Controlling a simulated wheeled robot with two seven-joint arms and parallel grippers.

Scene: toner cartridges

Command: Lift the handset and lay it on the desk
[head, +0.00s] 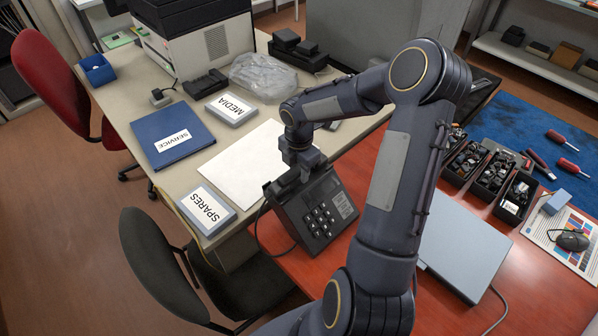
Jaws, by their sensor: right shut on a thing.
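A dark desk phone (318,216) with a keypad sits at the left edge of the red desk (460,252), beside the beige desk. My right gripper (297,172) reaches down from above to the phone's upper left side. It is shut on the dark handset (283,184), which lies along that side. The gripper hides part of the handset, and I cannot tell whether the handset is clear of its cradle. My left gripper is not in view.
A white sheet (232,165), blue SERVICE binder (172,134), MEDIA box (231,107) and SPARES box (205,212) lie on the beige desk. A closed grey laptop (464,240) and black parts bins (493,172) are right of my arm.

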